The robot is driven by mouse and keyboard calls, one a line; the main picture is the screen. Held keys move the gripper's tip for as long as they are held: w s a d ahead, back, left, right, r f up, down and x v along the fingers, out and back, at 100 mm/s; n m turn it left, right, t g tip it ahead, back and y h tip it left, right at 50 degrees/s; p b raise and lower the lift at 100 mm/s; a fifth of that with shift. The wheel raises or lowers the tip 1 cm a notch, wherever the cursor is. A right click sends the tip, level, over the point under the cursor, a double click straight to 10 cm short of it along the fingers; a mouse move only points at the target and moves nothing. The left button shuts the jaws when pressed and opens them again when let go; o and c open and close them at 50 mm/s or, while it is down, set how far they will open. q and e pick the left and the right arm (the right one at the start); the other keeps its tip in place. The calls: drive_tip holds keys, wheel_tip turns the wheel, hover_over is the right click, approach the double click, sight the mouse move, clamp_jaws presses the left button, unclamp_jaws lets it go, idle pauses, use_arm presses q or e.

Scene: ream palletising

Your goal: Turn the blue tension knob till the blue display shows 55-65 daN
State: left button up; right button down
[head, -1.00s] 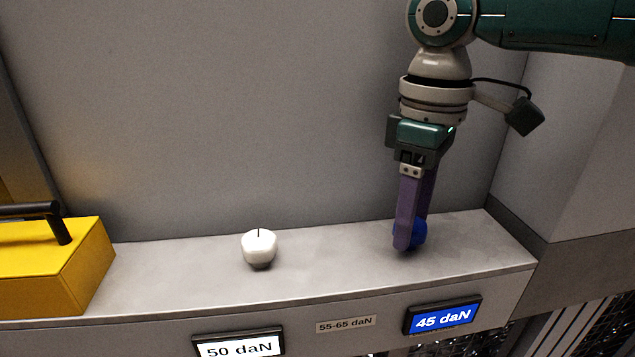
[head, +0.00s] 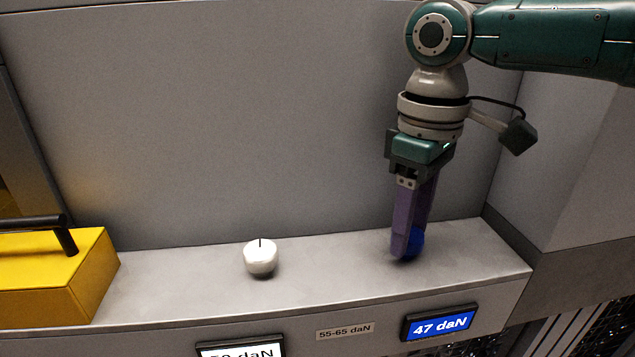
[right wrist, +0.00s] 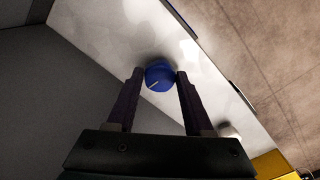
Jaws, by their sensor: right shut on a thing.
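The blue tension knob (head: 416,242) stands on the grey ledge (head: 330,272), partly hidden behind my finger in the head view. My right gripper (head: 405,250) points down and is shut on the knob. In the right wrist view the fingers hold the blue knob (right wrist: 159,76) from both sides, and a pale pointer line shows on its top. The blue display (head: 439,325) on the ledge's front reads 47 daN. A label (head: 345,332) beside it reads 55-65 daN. My left gripper is not in view.
A white knob (head: 261,258) stands on the ledge to the left, above a white display (head: 241,350) that is cut off by the frame's bottom. A yellow box (head: 60,290) with a black handle is at the far left. The ledge between the knobs is clear.

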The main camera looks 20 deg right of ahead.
drive_tip(key=m+p, duration=0.4)
drive_tip(key=shift+a+r+p, duration=0.1)
drive_tip(key=shift+r+p, duration=0.2)
drive_tip(key=shift+p, duration=0.1)
drive_tip(key=m+p, duration=0.2)
drive_tip(key=m, duration=0.1)
drive_tip(key=shift+f, duration=0.15)
drive_tip(key=shift+m+p, duration=0.45)
drive_tip(key=shift+m, duration=0.15)
drive_tip(key=shift+f, duration=0.1)
drive_tip(key=shift+c, duration=1.4)
unclamp_jaws()
